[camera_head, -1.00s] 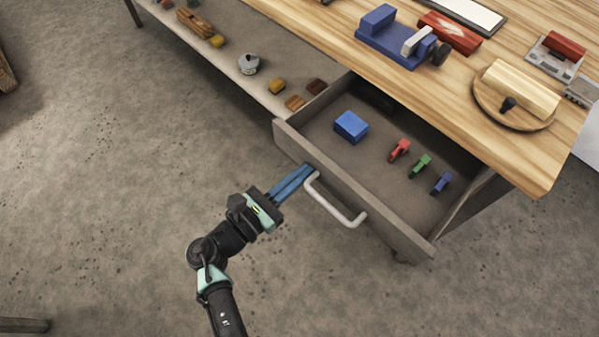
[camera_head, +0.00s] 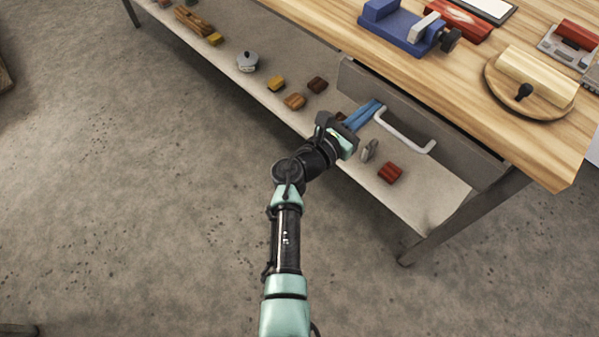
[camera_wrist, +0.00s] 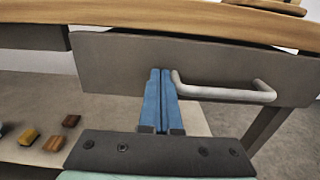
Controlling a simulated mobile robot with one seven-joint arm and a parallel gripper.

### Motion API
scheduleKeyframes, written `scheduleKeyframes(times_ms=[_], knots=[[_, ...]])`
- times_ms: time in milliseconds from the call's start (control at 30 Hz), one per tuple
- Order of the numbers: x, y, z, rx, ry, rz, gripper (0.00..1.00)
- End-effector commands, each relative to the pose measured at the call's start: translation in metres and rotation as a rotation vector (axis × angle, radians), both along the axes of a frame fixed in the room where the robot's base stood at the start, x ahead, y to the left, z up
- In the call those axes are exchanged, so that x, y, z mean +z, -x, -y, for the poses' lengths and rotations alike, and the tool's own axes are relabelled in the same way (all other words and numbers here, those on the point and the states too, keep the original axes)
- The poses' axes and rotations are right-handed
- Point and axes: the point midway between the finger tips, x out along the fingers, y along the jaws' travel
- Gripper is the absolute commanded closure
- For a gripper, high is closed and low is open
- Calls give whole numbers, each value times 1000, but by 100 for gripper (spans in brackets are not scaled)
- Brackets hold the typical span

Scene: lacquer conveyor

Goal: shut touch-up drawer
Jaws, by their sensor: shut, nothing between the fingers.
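The touch-up drawer (camera_head: 455,150) is a grey front under the wooden bench top, and its inside no longer shows in the head view. Its front also shows in the wrist view (camera_wrist: 110,62), close below the bench top. The pale bar handle (camera_head: 405,135) is on the front, and it curves out to the right in the wrist view (camera_wrist: 225,92). My gripper (camera_head: 379,103) has its blue fingers together, with the tips at the drawer front just left of the handle. The fingers (camera_wrist: 160,75) look closed and empty in the wrist view; whether they touch the front is hard to tell.
The bench top (camera_head: 440,75) holds a blue vise (camera_head: 405,30) and a round wooden board (camera_head: 500,95). The lower shelf (camera_head: 425,205) carries several small blocks, including a red one (camera_head: 390,173). A bench leg (camera_head: 465,215) stands at right. The floor in front is clear.

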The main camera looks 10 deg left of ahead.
Motion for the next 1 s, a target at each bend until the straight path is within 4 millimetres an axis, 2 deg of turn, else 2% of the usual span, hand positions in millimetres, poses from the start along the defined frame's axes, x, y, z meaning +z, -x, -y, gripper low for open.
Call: scheduleKeyframes(times_ms=[100,333,1000], knots=[[-3,-15,12,-3,-1,1,100],[-2,-29,21,0,-1,-1,100],[5,-31,24,-2,0,4,100]])
